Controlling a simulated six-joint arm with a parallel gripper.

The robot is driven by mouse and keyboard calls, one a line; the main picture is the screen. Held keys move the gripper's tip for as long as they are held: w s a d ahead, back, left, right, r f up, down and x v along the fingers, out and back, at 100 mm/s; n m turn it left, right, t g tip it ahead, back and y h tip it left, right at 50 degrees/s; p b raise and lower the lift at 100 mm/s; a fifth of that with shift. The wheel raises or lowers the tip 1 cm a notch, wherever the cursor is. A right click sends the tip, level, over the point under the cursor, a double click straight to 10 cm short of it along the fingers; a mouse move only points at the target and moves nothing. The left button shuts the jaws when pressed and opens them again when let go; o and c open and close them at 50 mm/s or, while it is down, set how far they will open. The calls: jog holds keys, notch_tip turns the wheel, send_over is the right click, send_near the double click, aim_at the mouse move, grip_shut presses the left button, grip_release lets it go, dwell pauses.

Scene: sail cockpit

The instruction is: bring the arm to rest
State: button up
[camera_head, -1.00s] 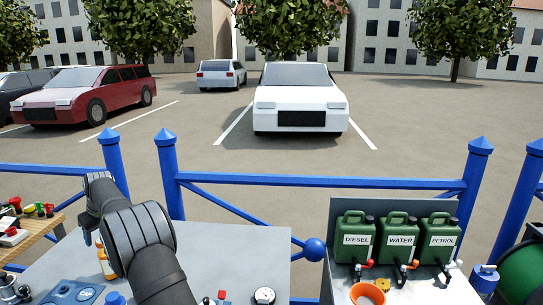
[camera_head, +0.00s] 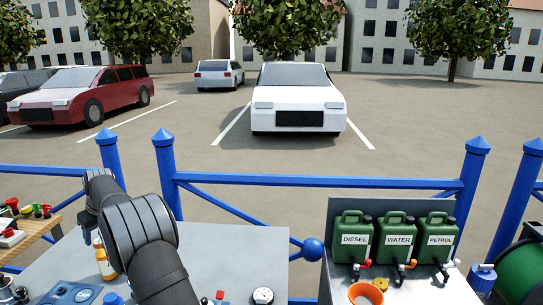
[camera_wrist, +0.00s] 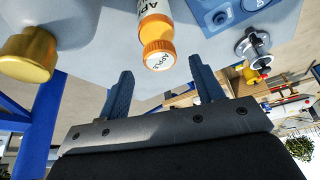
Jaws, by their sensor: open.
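My gripper (camera_wrist: 163,92) shows in the wrist view with its two dark fingers spread apart and nothing between them. In the head view my arm reaches over the left part of the grey table, and the gripper's fingers are mostly hidden behind it. A small bottle with an orange cap and a white label reading "APPLE" (camera_wrist: 156,28) is beyond the fingertips in the wrist view, apart from them. The same bottle (camera_head: 104,262) stands upright on the grey table beside my arm in the head view.
A blue panel (camera_head: 75,294) lies at the table's front left. A round gauge (camera_head: 263,296) sits to the right of my arm. Green cans (camera_head: 396,238) labelled diesel, water and petrol stand on the right, above an orange funnel (camera_head: 366,293). A blue railing (camera_head: 320,181) runs behind.

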aim_at(99, 241)
jog(key=v, duration=0.7)
jog(key=x, duration=1.1)
jog(key=shift+f, duration=0.1)
jog(key=shift+a, duration=0.15)
notch_tip(99, 241, up, 10)
jog(key=d+r+m, duration=0.2)
jog(key=d+r, duration=0.8)
jog(key=d, duration=0.2)
jog(key=w+d+f+m+t+h, duration=0.1)
jog(key=w+d+m, duration=0.25)
jog(key=d, duration=0.85)
jog(key=w+d+f+m+t+h, duration=0.1)
jog(key=w+d+m, duration=0.25)
jog(key=d, duration=0.95)
jog(key=s+d+f+m+h, duration=0.1)
jog(key=s+d+f+m, duration=0.1)
jog(key=d, duration=1.1)
jog(key=s+d+f+m+h, duration=0.1)
jog(key=s+d+f+m, duration=0.1)
jog(key=d, duration=1.1)
jog(key=shift+s+d+f+m+t, duration=0.35)
jog(key=shift+s+f, duration=0.4)
jog(key=shift+f, duration=0.4)
